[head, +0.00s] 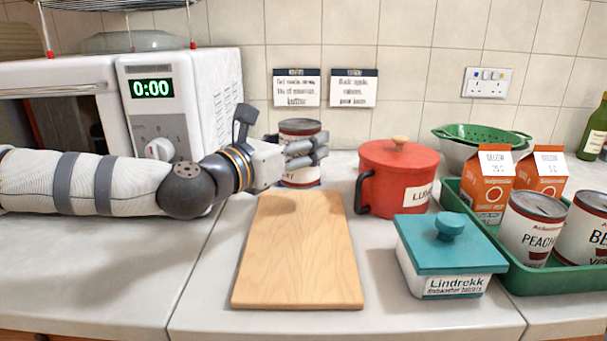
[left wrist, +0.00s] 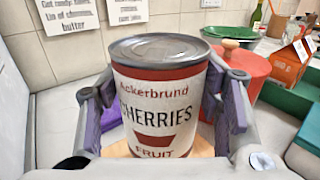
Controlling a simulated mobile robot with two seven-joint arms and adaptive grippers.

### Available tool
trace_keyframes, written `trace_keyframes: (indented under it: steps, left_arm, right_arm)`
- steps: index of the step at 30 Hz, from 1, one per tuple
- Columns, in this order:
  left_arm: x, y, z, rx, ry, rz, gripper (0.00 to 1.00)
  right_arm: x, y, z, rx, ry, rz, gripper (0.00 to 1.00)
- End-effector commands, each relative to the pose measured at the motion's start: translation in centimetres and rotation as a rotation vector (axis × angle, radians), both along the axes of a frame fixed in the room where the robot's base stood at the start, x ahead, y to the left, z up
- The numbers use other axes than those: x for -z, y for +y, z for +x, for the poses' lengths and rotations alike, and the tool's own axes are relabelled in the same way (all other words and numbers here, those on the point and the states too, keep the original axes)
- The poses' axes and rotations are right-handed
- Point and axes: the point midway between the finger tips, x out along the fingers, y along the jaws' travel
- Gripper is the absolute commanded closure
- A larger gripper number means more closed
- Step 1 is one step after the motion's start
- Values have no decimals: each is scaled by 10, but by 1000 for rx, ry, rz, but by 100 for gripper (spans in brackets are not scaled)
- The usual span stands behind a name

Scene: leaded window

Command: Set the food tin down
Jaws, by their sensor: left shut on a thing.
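The food tin (head: 300,127), labelled cherries, is held upright behind the far end of the wooden board in the head view. In the left wrist view the tin (left wrist: 158,108) fills the middle, with a finger on each side. My left gripper (head: 308,152) is shut on the tin, coming from the left. The fingers hide part of its label in the head view. I cannot tell whether the tin's base touches a surface. My right gripper is not in view.
A wooden board (head: 298,255) lies bare on the counter. A red pot (head: 385,200) stands close right of the tin. A teal-lidded white box (head: 442,275) and a green tray (head: 535,280) with cartons and tins are further right. A white microwave (head: 215,95) stands left.

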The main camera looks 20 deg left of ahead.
Motion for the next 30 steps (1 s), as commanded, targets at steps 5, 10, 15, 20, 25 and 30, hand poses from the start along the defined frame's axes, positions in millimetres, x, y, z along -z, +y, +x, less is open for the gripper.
trace_keyframes:
  steps: [5,10,15,20,25,30]
  left_arm:
    - [20,4,17,0,-3,0,93]
    - [51,6,23,0,0,0,93]
    - [54,6,22,0,-9,-1,93]
    - [54,6,22,0,-9,-1,93]
    - [61,7,22,0,-4,0,37]
    - [59,6,22,0,-6,0,21]
  right_arm:
    - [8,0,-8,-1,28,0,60]
    - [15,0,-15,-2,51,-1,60]
    - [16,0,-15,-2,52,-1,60]
    - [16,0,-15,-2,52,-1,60]
    - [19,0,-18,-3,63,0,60]
    - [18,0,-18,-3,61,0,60]
